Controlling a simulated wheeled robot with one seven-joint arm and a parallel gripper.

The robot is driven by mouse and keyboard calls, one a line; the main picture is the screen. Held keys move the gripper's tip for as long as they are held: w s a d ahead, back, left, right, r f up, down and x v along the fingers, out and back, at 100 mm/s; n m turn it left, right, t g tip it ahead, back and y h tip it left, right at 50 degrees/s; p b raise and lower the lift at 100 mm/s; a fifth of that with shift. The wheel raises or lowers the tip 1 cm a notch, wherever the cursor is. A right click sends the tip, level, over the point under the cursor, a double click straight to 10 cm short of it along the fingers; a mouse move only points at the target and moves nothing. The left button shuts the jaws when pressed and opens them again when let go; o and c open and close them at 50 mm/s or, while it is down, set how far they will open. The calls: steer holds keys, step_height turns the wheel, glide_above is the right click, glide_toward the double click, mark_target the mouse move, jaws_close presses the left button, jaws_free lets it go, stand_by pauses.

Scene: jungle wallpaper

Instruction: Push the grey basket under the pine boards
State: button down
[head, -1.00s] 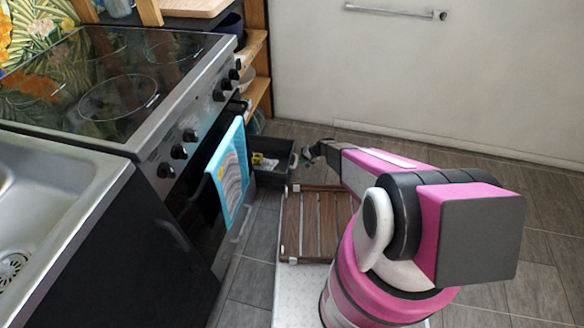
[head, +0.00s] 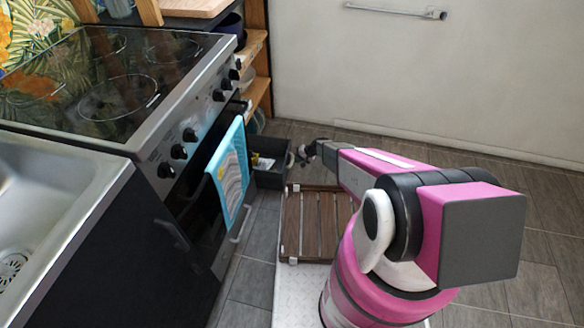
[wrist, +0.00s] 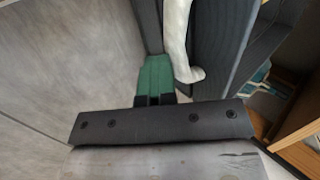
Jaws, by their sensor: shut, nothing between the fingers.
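The grey basket (head: 270,180) is a dark open box on the floor, beyond the oven's far corner and in front of the pine boards (head: 257,92), which form a low shelf unit. Small yellow and white items show inside it. My gripper (head: 299,158) is shut and empty, low at the basket's right side. In the wrist view, its green fingertips (wrist: 155,72) are together beside the basket's dark wall (wrist: 222,50) and its pale handle (wrist: 178,35). I cannot tell whether they touch. Pine boards (wrist: 300,135) also show at the right there.
The stove (head: 110,90) with a blue towel (head: 230,175) on its oven handle stands left of the basket. A white wall panel (head: 360,70) closes the back. Grey tiled floor (head: 545,220) is clear at the right.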

mark_target(292, 158)
steer(key=shift+w+a, duration=0.2)
steer(key=shift+a, duration=1.45)
steer(key=shift+w+a, duration=0.15)
steer(key=shift+a, duration=0.85)
steer(key=shift+w+a, duration=0.1)
steer(key=shift+a, duration=0.95)
steer(key=shift+w+a, duration=0.2)
steer(key=shift+a, duration=1.9)
steer(key=shift+w+a, duration=0.15)
steer(key=shift+a, duration=0.75)
steer(key=shift+w+a, duration=0.1)
steer(key=shift+a, duration=0.9)
